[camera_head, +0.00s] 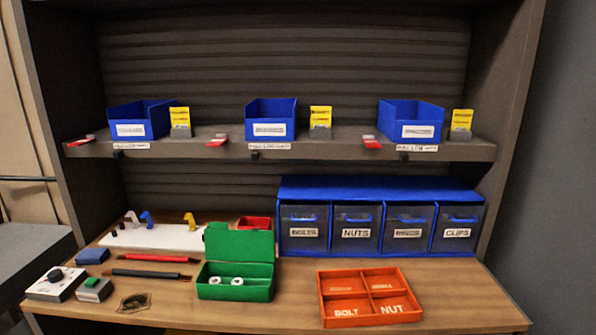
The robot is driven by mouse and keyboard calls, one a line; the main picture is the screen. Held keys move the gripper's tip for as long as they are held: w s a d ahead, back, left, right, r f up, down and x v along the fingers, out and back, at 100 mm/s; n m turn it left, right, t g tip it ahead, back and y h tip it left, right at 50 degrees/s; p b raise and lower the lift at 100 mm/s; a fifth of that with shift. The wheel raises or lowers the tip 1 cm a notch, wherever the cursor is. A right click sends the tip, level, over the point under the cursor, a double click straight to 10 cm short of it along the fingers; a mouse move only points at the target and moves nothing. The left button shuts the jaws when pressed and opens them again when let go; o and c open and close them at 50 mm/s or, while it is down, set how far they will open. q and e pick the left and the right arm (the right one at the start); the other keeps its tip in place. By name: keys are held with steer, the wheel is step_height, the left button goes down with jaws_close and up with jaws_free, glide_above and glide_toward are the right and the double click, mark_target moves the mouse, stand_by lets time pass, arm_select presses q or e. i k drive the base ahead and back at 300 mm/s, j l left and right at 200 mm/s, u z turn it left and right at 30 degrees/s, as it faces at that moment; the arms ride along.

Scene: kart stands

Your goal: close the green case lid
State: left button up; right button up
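The green case (234,291) sits on the wooden bench, left of the middle. Its green lid (239,243) is raised and stands up at the back of the case, leaning away. Two small white round items (226,281) lie inside the open case. Neither of my grippers shows in the head view.
An orange divided tray (369,297) lies to the right, with bare bench between. A blue drawer unit (380,190) stands behind it. A red pen (157,258), a dark pen (150,273) and small boxes lie left of the case. A small red box (254,223) sits behind the lid.

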mark_target(221, 243)
steer(key=i+j, duration=0.1)
steer(key=j, duration=1.45)
steer(key=i+z, duration=0.05)
steer(key=i, duration=0.05)
